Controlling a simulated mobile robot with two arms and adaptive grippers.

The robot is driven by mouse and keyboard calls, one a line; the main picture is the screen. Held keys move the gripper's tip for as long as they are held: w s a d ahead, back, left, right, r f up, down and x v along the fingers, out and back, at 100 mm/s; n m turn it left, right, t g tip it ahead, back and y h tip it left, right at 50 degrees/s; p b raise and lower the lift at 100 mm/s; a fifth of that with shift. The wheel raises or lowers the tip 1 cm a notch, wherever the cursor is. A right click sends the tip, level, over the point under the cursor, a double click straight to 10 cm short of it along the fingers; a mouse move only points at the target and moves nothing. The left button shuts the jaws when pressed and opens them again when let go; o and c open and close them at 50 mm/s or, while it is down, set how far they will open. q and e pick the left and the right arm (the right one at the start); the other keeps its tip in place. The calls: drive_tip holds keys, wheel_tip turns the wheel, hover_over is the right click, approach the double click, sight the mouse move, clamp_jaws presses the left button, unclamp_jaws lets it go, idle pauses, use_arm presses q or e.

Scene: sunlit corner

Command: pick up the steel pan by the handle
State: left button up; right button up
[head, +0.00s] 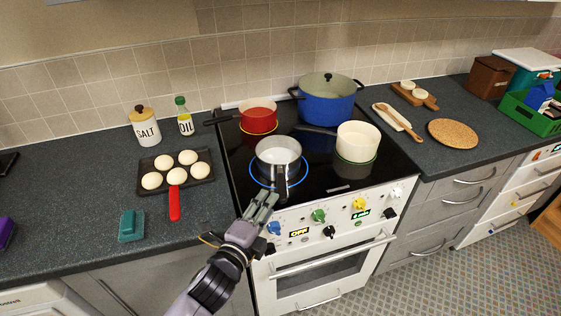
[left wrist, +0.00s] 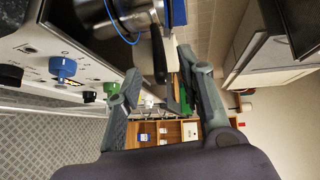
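The steel pan (head: 278,150) stands on the front left ring of the black glass hob, inside a glowing blue circle. Its black handle (head: 281,184) points toward the front edge of the cooker. My left gripper (head: 265,200) is just in front of and a little left of the handle end. In the left wrist view the fingers (left wrist: 158,66) are apart and empty, with the black handle (left wrist: 159,56) showing between the tips. Part of the steel pan (left wrist: 120,14) shows at the top there. I cannot tell whether the fingers touch the handle. My right gripper is not seen.
A red pan (head: 258,118), a blue pot (head: 327,104) and a cream pan (head: 357,142) share the hob. Knobs (head: 318,216) line the cooker front below my gripper. A baking tray (head: 203,184) with a red handle lies on the left counter.

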sight(280, 188)
use_arm(q)
drive_tip(key=p+x, duration=0.1)
drive_tip(key=x, duration=0.5)
drive_tip(key=shift+w+d, duration=0.1)
drive_tip(key=shift+w, duration=0.15)
drive_tip(key=shift+w+d+f+p, duration=0.1)
drive_tip(key=shift+w+d+p, duration=0.25)
drive_tip(key=shift+w, duration=0.2)
drive_tip(key=shift+p+x, duration=0.3)
drive_tip(key=shift+x, duration=1.65)
drive_tip(key=shift+s+f, duration=0.1)
drive_tip(key=shift+f, duration=0.05)
drive_tip(key=shift+c, duration=0.3)
clamp_jaws()
drive_tip(key=shift+d, duration=0.1)
